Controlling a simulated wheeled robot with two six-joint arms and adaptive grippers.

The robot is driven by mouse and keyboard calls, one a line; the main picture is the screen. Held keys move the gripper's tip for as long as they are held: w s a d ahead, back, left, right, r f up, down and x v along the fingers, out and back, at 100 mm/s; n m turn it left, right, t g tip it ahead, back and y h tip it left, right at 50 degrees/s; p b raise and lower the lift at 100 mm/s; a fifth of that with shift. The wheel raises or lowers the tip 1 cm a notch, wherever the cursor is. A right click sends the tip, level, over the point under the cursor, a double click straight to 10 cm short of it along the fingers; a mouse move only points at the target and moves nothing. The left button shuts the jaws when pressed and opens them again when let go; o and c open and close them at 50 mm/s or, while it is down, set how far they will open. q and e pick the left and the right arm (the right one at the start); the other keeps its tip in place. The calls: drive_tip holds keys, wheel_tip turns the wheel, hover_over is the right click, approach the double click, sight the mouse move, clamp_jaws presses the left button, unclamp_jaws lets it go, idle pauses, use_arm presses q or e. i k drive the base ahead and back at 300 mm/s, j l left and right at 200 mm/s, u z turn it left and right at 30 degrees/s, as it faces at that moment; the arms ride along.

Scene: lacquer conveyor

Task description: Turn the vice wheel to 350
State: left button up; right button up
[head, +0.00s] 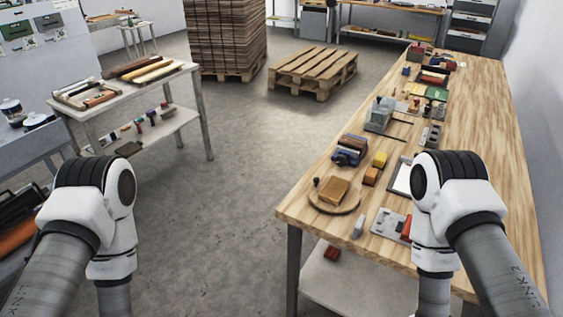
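I cannot pick out a vice wheel for certain. A small blue device with a dark block on top (350,150) stands at the left edge of the long wooden workbench (485,130) and may be a vice. A grey box-like device (380,116) stands farther back on the same bench. No number or scale is readable on either. Both my arms come in from the bottom corners and bend downward. My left arm is over the floor at left, and my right arm is at the near end of the bench. Both grippers are below the frame.
A round board with a wooden block (335,192) lies near the bench's front left corner, by small yellow and brown blocks (375,168). A white two-level table (185,75) with tools stands at left. A pallet (313,73) lies at the back. The middle floor is clear.

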sight(340, 160)
drive_tip(key=i+j+u, duration=0.3)
drive_tip(key=u, duration=0.2)
drive_tip(key=i+j+u, duration=0.15)
drive_tip(key=i+u, duration=0.65)
drive_tip(key=u, duration=0.15)
drive_tip(key=i+z, duration=0.2)
drive_tip(key=i, duration=0.25)
drive_tip(key=i+j+z, duration=0.2)
drive_tip(key=i, duration=0.2)
drive_tip(key=i+j+z, duration=0.2)
drive_tip(key=i, duration=0.2)
drive_tip(key=i+l+z, duration=0.2)
drive_tip(key=i+z, duration=0.2)
drive_tip(key=i+l+z, duration=0.1)
drive_tip(key=i+z, duration=0.3)
drive_tip(key=i+j+z, duration=0.1)
drive_tip(key=i+z, duration=0.55)
drive_tip(key=z, duration=0.15)
drive_tip(key=i+j+z, duration=0.1)
drive_tip(key=z, duration=0.35)
drive_tip(key=i+j+z, duration=0.2)
drive_tip(key=z, duration=0.2)
drive_tip(key=i+j+z, duration=0.25)
drive_tip(key=z, duration=0.2)
drive_tip(key=i+j+z, duration=0.15)
drive_tip(key=z, duration=0.25)
drive_tip(key=j, duration=0.1)
